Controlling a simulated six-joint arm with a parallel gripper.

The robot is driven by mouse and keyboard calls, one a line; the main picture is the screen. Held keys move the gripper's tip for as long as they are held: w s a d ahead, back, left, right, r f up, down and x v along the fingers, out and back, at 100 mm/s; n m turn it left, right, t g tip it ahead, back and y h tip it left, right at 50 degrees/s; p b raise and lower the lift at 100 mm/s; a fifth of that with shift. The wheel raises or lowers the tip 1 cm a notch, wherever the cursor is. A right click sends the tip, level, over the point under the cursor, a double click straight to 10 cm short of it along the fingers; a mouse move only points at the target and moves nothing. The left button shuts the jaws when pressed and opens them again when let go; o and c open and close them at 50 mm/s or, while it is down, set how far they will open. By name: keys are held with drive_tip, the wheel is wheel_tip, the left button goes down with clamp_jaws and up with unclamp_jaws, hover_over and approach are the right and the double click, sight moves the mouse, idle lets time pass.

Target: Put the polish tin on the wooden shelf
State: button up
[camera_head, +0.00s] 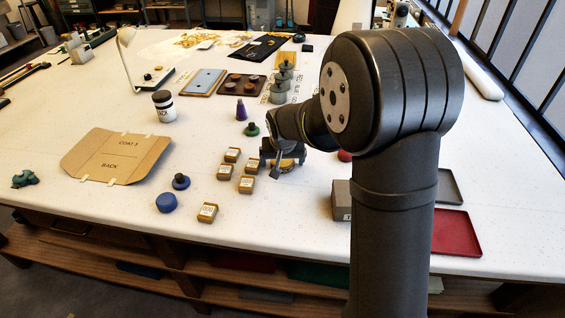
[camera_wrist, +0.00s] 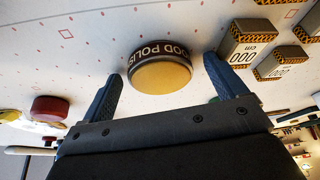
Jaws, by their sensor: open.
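The polish tin (camera_wrist: 160,75) has a dark label band reading partly "OOD POLIS" and a gold-yellow end. It sits between the two blue-grey fingers of my gripper (camera_wrist: 162,72) in the wrist view, with a gap on both sides. My gripper is open and low over the white table. In the head view my gripper (camera_head: 284,163) mostly hides the tin, and a bit of gold shows beneath it. Wooden shelf boards (camera_head: 90,258) run under the table's front edge in the head view.
Several yellow-and-black labelled blocks (camera_head: 247,184) stand just left of my gripper. A grey box (camera_head: 342,200) and a red tray (camera_head: 456,232) lie to the right, partly behind my arm. A blue round piece (camera_head: 166,202) stands near the front edge.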

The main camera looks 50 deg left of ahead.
sight(286, 162)
drive_tip(key=shift+c, duration=0.2)
